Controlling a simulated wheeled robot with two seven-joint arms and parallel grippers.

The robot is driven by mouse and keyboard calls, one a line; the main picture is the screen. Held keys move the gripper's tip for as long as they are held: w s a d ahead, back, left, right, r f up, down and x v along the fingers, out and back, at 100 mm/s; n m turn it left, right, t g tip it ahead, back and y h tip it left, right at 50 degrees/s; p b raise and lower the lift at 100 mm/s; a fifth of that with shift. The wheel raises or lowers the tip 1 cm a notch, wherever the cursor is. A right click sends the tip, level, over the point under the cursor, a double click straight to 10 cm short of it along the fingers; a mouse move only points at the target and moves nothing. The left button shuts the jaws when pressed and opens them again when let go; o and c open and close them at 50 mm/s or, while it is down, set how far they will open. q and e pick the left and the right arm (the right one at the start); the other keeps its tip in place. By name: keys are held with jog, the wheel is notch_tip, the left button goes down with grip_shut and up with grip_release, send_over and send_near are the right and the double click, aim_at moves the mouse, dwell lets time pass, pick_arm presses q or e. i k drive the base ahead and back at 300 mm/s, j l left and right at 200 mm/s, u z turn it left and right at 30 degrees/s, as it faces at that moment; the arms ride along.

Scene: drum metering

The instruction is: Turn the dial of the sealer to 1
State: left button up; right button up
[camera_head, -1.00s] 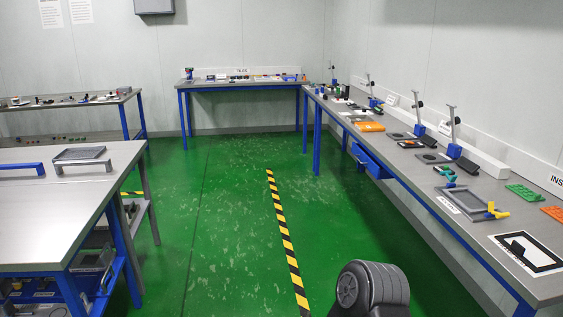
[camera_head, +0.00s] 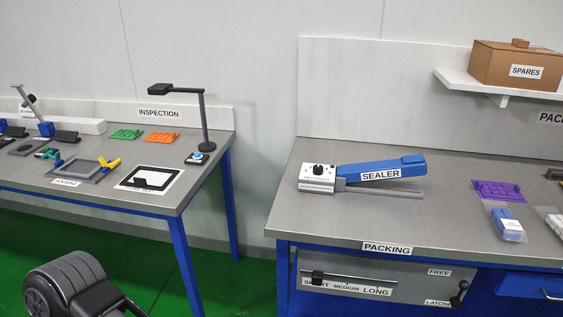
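The sealer stands on the packing bench, right of the picture's middle. It has a white control box (camera_head: 317,180) at its left end and a blue arm (camera_head: 415,166) labelled SEALER. A small black dial (camera_head: 318,169) sits on top of the control box. The dial's pointer and its markings are too small to read.
The packing bench (camera_head: 300,228) has free room in front of the sealer. Purple tray (camera_head: 499,190) and blue pack (camera_head: 507,224) lie to its right. A shelf above holds a SPARES box (camera_head: 515,66). The inspection bench (camera_head: 110,197) stands left, with a gap between.

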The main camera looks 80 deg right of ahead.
aim_at(318, 169)
jog(key=z, duration=3.7)
